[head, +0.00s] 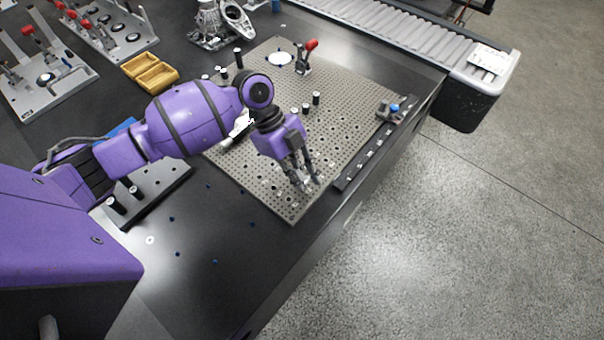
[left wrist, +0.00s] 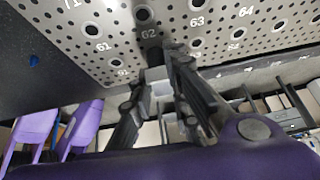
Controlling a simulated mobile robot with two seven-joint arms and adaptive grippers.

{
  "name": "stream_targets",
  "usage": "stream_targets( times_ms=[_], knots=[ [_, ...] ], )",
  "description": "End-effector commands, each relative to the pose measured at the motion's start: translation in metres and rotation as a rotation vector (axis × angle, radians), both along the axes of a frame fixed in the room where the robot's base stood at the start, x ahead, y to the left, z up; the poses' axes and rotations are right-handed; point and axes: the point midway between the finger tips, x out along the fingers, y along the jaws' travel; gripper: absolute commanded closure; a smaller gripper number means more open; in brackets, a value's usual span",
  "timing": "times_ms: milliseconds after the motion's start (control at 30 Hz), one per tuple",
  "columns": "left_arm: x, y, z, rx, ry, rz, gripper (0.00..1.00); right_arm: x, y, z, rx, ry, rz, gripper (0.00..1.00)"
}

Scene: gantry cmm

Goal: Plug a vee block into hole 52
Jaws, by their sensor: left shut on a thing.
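My left gripper (head: 306,180) is low over the near part of the perforated plate (head: 240,163). In the left wrist view the left gripper (left wrist: 160,86) is shut on a small grey block (left wrist: 155,75), apparently the vee block. The block is at the plate below the label 62; I cannot tell whether it is seated. The plate (left wrist: 180,58) shows labels 61, 62, 63 and 64, with a lower row partly visible. Hole 52 and its label are hidden behind the block and fingers. My right gripper is not in view.
A red-handled clamp (head: 305,56) and several black posts (head: 316,98) stand on the plate. A dark rail (head: 362,162) lies along its right side, close to my gripper. A yellow tray (head: 150,73) sits at left. The table edge drops to the floor at right.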

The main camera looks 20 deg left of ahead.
Motion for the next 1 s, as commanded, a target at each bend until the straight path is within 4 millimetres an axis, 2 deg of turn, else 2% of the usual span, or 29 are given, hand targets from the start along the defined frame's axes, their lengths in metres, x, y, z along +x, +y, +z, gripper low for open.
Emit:
stream_targets(
  times_ms=[67,100,233,533,633,767,1000],
  knots=[
    [0.0,0.0,0.001,0.0,-0.001,0.0,1.0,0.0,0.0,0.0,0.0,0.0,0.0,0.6],
    [0.0,0.0,0.001,0.0,-0.001,0.0,0.79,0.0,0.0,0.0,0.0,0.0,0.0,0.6],
    [0.0,0.0,0.001,0.0,-0.001,0.0,0.62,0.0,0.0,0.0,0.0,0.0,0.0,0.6],
    [0.0,0.001,0.001,0.0,-0.001,0.0,0.62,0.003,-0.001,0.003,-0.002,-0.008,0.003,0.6],
    [0.002,0.004,0.007,0.0,-0.002,0.001,0.62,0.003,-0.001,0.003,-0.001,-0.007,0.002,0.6],
    [0.005,0.014,0.024,0.002,-0.003,0.0,0.62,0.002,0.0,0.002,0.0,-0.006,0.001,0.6],
    [0.013,0.039,0.07,0.003,-0.004,0.001,0.62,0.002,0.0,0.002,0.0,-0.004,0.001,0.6]
  ],
)
